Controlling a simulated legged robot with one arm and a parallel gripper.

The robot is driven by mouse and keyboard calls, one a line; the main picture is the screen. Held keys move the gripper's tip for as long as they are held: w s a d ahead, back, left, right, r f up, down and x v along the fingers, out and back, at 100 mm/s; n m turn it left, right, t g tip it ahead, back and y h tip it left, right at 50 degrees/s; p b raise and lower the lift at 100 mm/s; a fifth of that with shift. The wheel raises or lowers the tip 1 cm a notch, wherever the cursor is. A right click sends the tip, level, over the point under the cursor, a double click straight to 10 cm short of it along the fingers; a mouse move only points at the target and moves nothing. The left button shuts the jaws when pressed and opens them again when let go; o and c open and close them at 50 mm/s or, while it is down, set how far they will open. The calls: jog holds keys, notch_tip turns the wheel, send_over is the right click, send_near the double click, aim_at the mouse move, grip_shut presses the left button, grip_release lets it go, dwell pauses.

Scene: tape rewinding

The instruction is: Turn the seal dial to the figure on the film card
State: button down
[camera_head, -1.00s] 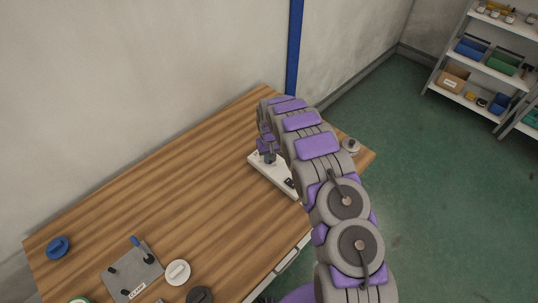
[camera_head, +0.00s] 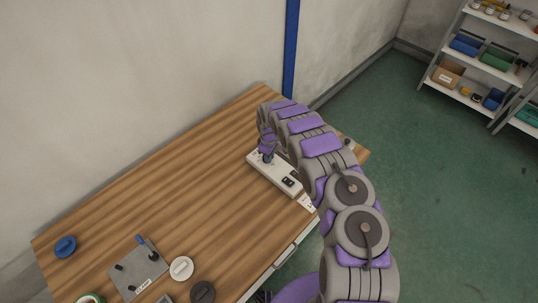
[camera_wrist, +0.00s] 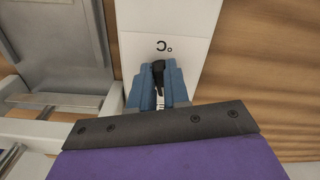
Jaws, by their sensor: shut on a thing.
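A white panel (camera_head: 262,170) lies on the wooden bench, with a dark window (camera_head: 289,181) towards its near end. My gripper (camera_head: 267,156) is over the panel's far end. In the wrist view its blue fingers (camera_wrist: 158,88) are shut on a small black knob (camera_wrist: 158,68), which looks like the seal dial. The white panel face (camera_wrist: 190,35) beyond it carries a dark mark like a C with a small ring. The fingers hide most of the knob, so I cannot read its setting. A small white card (camera_head: 306,202) lies by the panel's near end; its print is too small to read.
On the wooden bench (camera_head: 180,205), a grey clamp plate (camera_head: 138,272), a blue round piece (camera_head: 65,246), a white disc (camera_head: 181,268) and a dark disc (camera_head: 202,292) lie at lower left. The bench middle is clear. Shelves (camera_head: 480,62) stand far right.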

jog(key=shift+n, duration=0.3)
jog(key=c, duration=1.1)
grip_release()
notch_tip(320, 180, up, 17)
jog(key=shift+p, duration=0.45)
jog(key=shift+w+r, duration=0.1)
jog(key=shift+r, duration=0.05)
